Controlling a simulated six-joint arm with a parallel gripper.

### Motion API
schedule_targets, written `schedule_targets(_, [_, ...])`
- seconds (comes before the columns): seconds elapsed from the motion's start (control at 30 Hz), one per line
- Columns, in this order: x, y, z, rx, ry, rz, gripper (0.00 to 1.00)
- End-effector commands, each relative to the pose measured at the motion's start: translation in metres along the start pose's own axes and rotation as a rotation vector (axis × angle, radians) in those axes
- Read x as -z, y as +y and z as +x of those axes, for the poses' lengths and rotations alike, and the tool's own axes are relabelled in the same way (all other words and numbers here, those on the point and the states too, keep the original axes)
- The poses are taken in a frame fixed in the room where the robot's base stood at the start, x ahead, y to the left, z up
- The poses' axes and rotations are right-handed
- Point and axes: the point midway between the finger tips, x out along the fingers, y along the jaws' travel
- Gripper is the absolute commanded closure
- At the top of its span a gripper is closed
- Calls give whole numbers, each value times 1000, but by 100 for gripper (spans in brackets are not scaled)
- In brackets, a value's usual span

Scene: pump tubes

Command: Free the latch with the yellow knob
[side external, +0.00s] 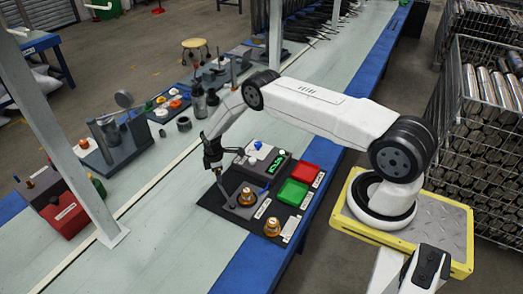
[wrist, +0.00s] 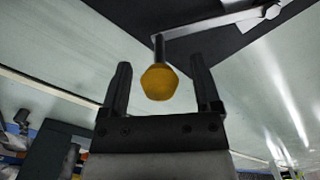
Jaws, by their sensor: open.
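The yellow knob (wrist: 159,82) is a faceted piece on a dark stem, seen end-on in the wrist view. The stem joins a pale metal latch arm (wrist: 215,22) that runs to the upper right. My gripper (wrist: 160,62) is open, with one finger on each side of the knob and a visible gap on both sides. In the side view my gripper (side external: 217,172) points down at the left part of a dark board (side external: 224,211). The knob cannot be made out there. A grey block with a round brass-coloured part (side external: 246,194) is just right of the gripper.
A second brass-coloured part (side external: 272,227) stands at the board's front. A post (side external: 60,130) stands at left. The bench left of the board is clear.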

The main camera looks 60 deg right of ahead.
Motion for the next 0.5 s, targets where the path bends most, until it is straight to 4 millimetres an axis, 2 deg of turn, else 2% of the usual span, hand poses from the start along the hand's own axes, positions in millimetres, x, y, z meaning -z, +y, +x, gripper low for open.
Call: schedule_targets(0.5, [1,0,-54,-2,1,-1,19])
